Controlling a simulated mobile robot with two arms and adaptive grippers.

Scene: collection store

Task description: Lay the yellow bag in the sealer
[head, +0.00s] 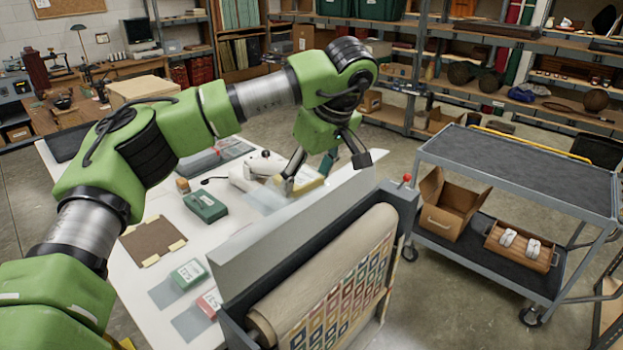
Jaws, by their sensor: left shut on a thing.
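The yellow bag (309,187) is at the far right of the white table, partly hidden by my left gripper and the grey panel in front. A clear sheet (264,199) shows just left of it. My left gripper (324,173) reaches down over the bag, shut on it; the exact contact is hard to see. The white sealer (250,178) stands on the table directly behind and left of the bag. I cannot tell whether the bag touches it. My right gripper is out of view.
A green case (205,207), a brown mat (151,241) and bags with a green box (187,275) and a red box (209,303) lie on the table. A rack with a patterned roll (340,285) blocks the near side. A grey cart (520,168) stands right.

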